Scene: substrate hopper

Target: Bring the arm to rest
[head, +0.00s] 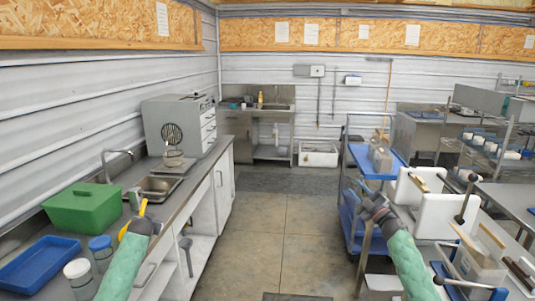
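My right arm, in a green sleeve, comes in from the lower right. My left arm, also green-sleeved, comes in from the lower left. Its gripper (135,218) shows yellow parts near the edge of the left counter. It is small and angled away, so I cannot tell whether it is open or shut. I see nothing held in either gripper.
The left counter (197,177) holds a green box (83,207), a blue tray (38,264), lidded jars (101,250) and a grey machine (180,125). The floor aisle (275,235) between is clear.

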